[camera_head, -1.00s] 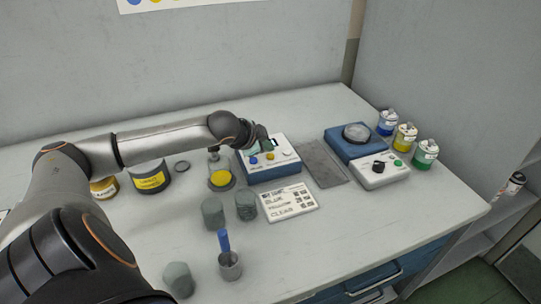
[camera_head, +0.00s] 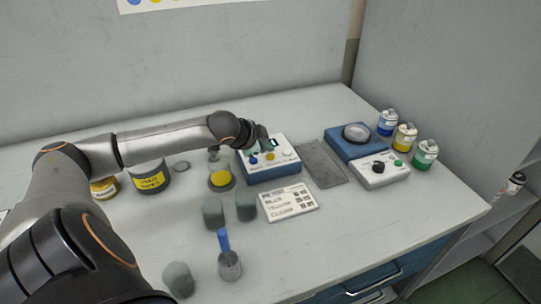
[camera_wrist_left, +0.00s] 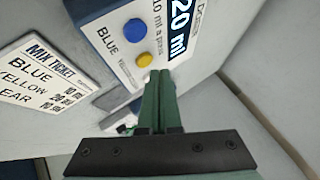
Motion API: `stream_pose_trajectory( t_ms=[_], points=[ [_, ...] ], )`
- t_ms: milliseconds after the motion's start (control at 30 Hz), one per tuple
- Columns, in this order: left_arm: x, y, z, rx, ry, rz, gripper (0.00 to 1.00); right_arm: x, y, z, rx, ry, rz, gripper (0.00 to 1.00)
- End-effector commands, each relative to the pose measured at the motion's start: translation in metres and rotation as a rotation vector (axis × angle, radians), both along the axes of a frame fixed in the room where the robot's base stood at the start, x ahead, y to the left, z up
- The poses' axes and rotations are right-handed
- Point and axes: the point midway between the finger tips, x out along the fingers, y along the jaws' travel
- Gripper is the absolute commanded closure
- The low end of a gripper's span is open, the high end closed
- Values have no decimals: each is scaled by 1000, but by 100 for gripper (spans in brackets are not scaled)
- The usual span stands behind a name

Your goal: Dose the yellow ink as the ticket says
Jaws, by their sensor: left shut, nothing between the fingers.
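The dosing box (camera_head: 275,178), blue with a white top, stands at mid-table. Its blue button (camera_wrist_left: 135,30) and yellow button (camera_wrist_left: 145,60) show in the left wrist view, beside a display (camera_wrist_left: 182,28) that reads "20 ml". The mix ticket (camera_head: 290,203) lies in front of the box; in the left wrist view the ticket (camera_wrist_left: 45,72) lists blue, yellow and clear, with its amounts blurred. My left gripper (camera_wrist_left: 158,76) is shut and empty, its fingertips right by the yellow button; whether they touch it I cannot tell. My right gripper is out of view.
A scale (camera_head: 352,141) and small bottles (camera_head: 404,138) are at right.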

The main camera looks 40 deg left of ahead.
Motion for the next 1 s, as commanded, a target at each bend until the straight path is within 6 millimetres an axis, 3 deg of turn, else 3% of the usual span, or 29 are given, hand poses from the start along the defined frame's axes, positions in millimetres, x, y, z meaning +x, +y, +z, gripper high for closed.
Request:
stream_pose_trajectory(
  t_ms=[1000],
  points=[
    [0,0,-9,0,0,0,100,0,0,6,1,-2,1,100]
  ],
)
